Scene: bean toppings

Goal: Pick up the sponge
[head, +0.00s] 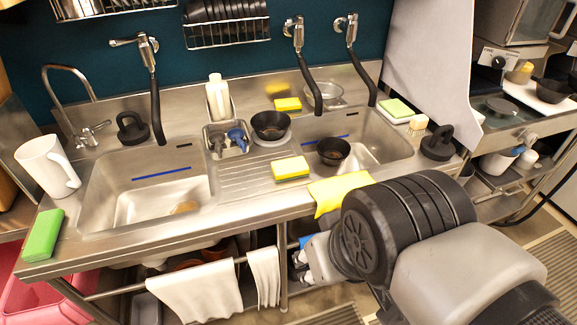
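Several sponges show in the head view. A yellow sponge (290,168) lies on the ribbed drainboard between the two basins. Another yellow sponge (287,104) lies on the back ledge. A green-topped sponge (396,108) lies at the right rear of the counter. A green sponge (43,235) lies at the counter's left front corner. My arm reaches in from the lower right. My gripper (308,262) shows only in part, beyond the dark wrist joint, in front of the sink and apart from the sponges. Its fingers are not clear.
A yellow cloth (340,192) hangs over the front edge. Dark bowls (271,124) (333,151), a white pitcher (47,167), a white bottle (219,98) and a utensil caddy (227,140) stand around the basins. Tall taps rise behind. White towels (200,290) hang on the front rail.

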